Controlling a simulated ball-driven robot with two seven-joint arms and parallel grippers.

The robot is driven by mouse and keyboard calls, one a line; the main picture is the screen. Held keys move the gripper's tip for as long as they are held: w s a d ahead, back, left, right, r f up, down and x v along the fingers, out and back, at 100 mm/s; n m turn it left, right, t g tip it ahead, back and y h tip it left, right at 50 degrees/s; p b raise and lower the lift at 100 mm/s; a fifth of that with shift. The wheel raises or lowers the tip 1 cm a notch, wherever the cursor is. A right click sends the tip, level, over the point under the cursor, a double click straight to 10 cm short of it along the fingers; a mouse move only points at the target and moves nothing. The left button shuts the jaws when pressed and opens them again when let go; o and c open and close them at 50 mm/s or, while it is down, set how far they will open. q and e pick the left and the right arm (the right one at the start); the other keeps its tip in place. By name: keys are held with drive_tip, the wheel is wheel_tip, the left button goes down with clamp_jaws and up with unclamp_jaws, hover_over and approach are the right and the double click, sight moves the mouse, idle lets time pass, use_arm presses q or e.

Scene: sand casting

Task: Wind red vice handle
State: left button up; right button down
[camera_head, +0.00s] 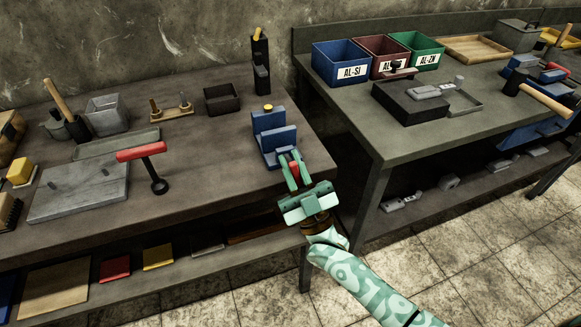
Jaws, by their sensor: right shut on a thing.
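A blue vice (275,141) stands at the right front corner of the left workbench. Its small red handle (294,169) shows at its front, between the fingers of my right gripper (292,172). The right gripper is shut on the red handle, and its teal, patterned arm comes in from the lower right. The fingers hide part of the handle and the vice's front end. My left gripper is not in view.
A red-handled tool (142,151) stands left on the left workbench (215,180), near a grey plate (80,190). A small dark box (221,98) is behind. Right of a gap, the other bench holds labelled bins (341,64) and a black block (408,104).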

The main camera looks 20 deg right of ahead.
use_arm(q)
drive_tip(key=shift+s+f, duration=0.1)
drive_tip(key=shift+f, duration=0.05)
use_arm(e)
drive_tip(key=shift+d+f+m+t+h, duration=0.1)
drive_tip(key=shift+m+t+h, duration=0.4)
drive_tip(key=shift+m+h, duration=2.05)
drive_tip(key=shift+m, duration=0.35)
drive_tip(key=c, duration=1.7)
unclamp_jaws()
drive_tip(key=shift+s, duration=0.1)
use_arm(q)
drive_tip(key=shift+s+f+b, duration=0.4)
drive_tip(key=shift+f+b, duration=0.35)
drive_tip(key=shift+b, duration=0.25)
use_arm(e)
drive_tip(key=v, duration=1.6)
drive_tip(key=shift+f, duration=0.1)
